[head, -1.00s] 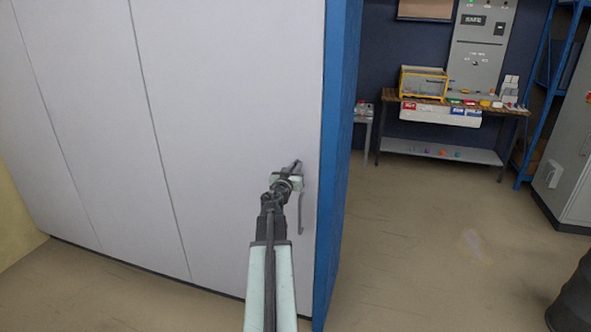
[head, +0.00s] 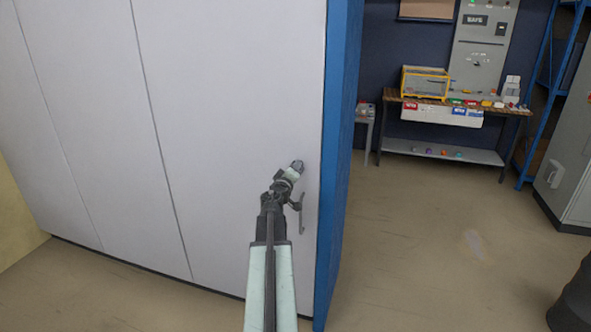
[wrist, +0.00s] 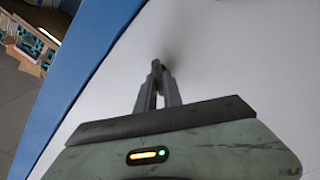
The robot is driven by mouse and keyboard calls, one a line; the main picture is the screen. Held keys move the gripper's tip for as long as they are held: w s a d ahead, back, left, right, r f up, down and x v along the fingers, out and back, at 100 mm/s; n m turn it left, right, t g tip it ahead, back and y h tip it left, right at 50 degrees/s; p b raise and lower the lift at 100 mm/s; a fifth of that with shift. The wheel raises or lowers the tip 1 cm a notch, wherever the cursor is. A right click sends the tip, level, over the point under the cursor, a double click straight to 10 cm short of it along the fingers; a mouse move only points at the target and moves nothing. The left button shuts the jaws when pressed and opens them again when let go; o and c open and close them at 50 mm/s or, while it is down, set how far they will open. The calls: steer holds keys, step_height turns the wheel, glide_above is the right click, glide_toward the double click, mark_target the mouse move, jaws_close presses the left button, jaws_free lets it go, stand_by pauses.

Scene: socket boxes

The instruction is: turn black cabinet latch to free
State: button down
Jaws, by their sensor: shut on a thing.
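The cabinet (head: 230,120) has pale grey doors and a blue side edge. My gripper (head: 297,165) is at the right-hand door, near its right edge and just above a grey bar handle (head: 301,214). In the wrist view my gripper's two fingers (wrist: 158,82) are close together and shut on the small dark latch (wrist: 156,65) at the door face. Most of the latch is hidden between the fingertips, so its exact angle cannot be told. In the head view the gripper covers it.
A workbench (head: 455,103) with a yellow-framed box (head: 425,83) and small parts stands at the back. A grey cabinet (head: 575,160) is at the far right, with a dark drum (head: 575,300) in front. The floor (head: 430,240) between is clear.

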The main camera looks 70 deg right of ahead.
steer(key=n, duration=0.6)
steer(key=shift+f, duration=0.15)
steer(key=shift+n, duration=0.4)
steer(key=c, duration=1.5)
jaws_free()
steer(key=a, duration=0.7)
steer(key=shift+s+a, duration=0.2)
steer(key=shift+a, duration=0.2)
